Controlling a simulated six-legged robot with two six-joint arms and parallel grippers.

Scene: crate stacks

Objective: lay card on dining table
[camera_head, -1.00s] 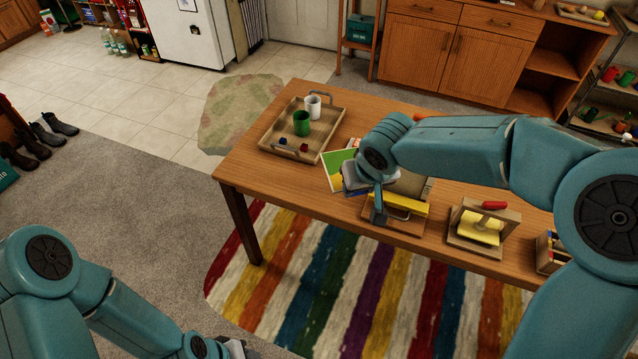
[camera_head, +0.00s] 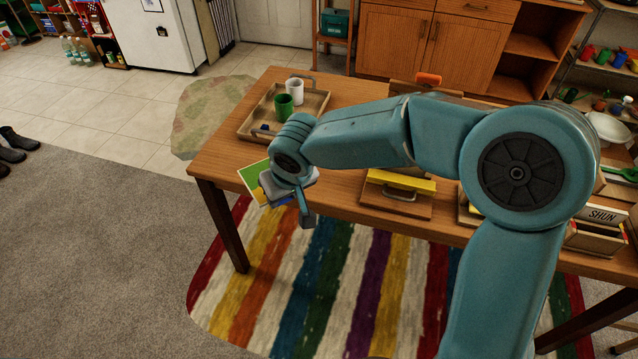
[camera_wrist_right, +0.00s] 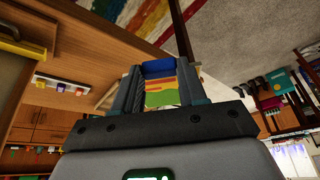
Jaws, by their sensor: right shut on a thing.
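The card (camera_head: 255,180) has green, yellow and blue areas and a pale edge. My right gripper (camera_head: 275,187) is shut on it, holding it near the front left edge of the wooden dining table (camera_head: 222,160). In the right wrist view the card (camera_wrist_right: 160,92) sits between the two fingers (camera_wrist_right: 158,88), showing blue, yellow, red and green bands. The wrist hides part of the card in the head view. I cannot tell whether the card touches the table. My left gripper is out of view.
A wooden tray (camera_head: 252,128) with a green cup (camera_head: 284,106) and a white cup (camera_head: 294,90) stands at the table's back left. A board with a yellow bar (camera_head: 400,180) lies right of my gripper. A box marked SHUN (camera_head: 598,236) is at the right end.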

